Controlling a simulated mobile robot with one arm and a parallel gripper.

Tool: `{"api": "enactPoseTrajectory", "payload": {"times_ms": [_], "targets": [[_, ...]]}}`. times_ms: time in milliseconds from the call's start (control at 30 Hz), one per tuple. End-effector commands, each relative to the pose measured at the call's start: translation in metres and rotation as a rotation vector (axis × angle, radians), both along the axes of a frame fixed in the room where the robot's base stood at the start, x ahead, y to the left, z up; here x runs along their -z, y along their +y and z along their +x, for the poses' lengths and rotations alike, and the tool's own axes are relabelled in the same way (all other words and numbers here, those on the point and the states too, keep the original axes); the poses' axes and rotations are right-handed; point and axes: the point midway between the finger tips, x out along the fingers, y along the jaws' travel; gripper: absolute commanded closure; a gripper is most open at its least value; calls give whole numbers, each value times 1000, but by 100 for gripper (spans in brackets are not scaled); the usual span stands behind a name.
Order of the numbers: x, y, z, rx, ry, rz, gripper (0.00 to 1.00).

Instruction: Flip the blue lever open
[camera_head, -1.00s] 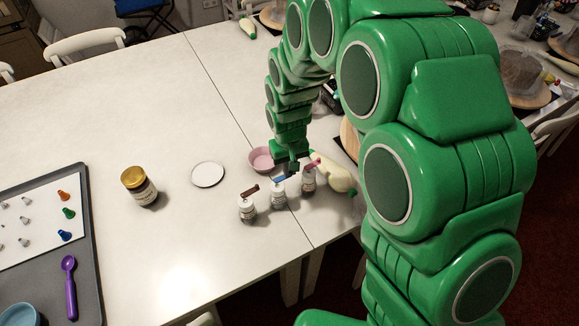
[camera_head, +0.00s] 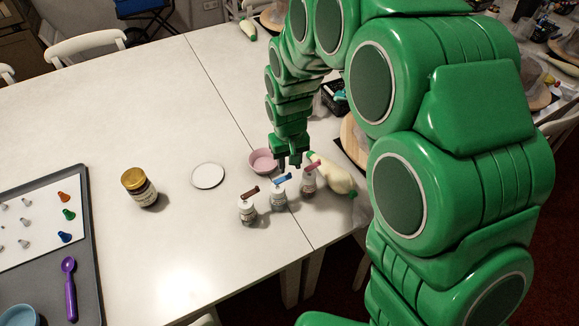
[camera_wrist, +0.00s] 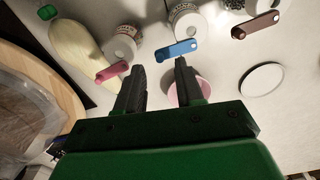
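The blue lever (camera_head: 281,178) sits on top of a small white bottle (camera_head: 279,196), the middle of three bottles in a row. In the wrist view the blue lever (camera_wrist: 176,50) lies just beyond my fingertips, pointing out to one side of its bottle (camera_wrist: 188,20). My gripper (camera_head: 288,164) is above and just behind the blue lever in the head view. In the wrist view its two fingers (camera_wrist: 160,65) are apart with nothing between them. I cannot tell whether a fingertip touches the lever.
A bottle with a brown lever (camera_head: 249,192) stands to the left and one with a pink-red lever (camera_head: 312,166) to the right. A pink bowl (camera_head: 262,161) is behind. A pale piping bag (camera_head: 337,178), white disc (camera_head: 207,176) and gold-lidded jar (camera_head: 139,187) are nearby.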

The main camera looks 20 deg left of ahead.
Motion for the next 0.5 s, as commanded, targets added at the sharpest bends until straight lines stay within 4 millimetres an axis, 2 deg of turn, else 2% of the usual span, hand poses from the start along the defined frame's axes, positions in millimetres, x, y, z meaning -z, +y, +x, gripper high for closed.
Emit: {"api": "enactPoseTrajectory", "payload": {"times_ms": [300, 500], "targets": [[-45, 0, -1, 0, 1, 1, 63], [-51, 0, -1, 0, 2, -2, 63]]}}
